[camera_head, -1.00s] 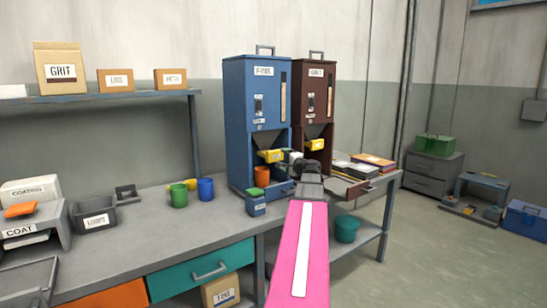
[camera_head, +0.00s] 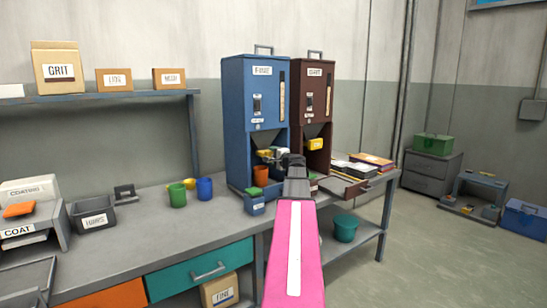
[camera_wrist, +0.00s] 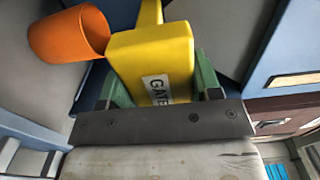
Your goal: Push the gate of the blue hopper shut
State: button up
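The blue hopper (camera_head: 255,95) stands on the bench, with its outlet bay partly hidden by my arm. Its yellow gate (camera_wrist: 152,58), labelled GATE, fills the middle of the wrist view; in the head view it is mostly covered. My gripper (camera_wrist: 165,82) is at the gate, with one green finger along each side of the yellow block. The fingers are apart. Their tips are hidden by the block, and I cannot tell whether they press on it. An orange cup (camera_wrist: 68,35) stands beside the gate, below the hopper outlet (camera_head: 261,174).
A brown hopper (camera_head: 312,95) with its own yellow gate (camera_head: 316,144) stands right beside the blue one. A small blue box with a green top (camera_head: 254,205) sits in front. Green (camera_head: 177,195) and blue (camera_head: 205,189) cups stand to the left.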

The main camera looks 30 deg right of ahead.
jog(key=c, duration=0.6)
jog(key=w, duration=0.5)
jog(key=shift+a, duration=0.15)
jog(key=o, duration=1.3)
jog(key=shift+s, duration=0.1)
jog(key=s, duration=1)
jog(key=shift+s+d, duration=0.25)
jog(key=shift+d, duration=0.1)
jog(key=shift+s, duration=0.1)
